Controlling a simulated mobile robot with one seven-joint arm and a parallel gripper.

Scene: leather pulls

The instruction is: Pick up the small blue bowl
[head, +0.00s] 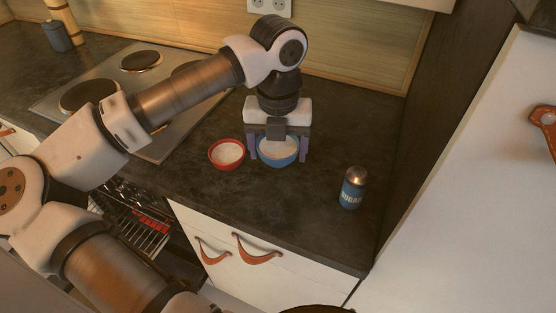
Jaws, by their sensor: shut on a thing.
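The small blue bowl (278,160) stands on the dark countertop, or very close above it; I cannot tell which. Its inside looks pale. My gripper (278,154) points down over the bowl, with one finger at its left side and one at its right. The fingers are shut on the blue bowl. The gripper hides the back of the bowl's rim.
A red bowl (226,154) stands just left of the blue bowl. A blue sugar shaker (352,188) stands to the right. A stove top (103,92) lies at the left, a wall (340,50) behind. The counter (310,215) in front is clear. An open oven (140,228) is below left.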

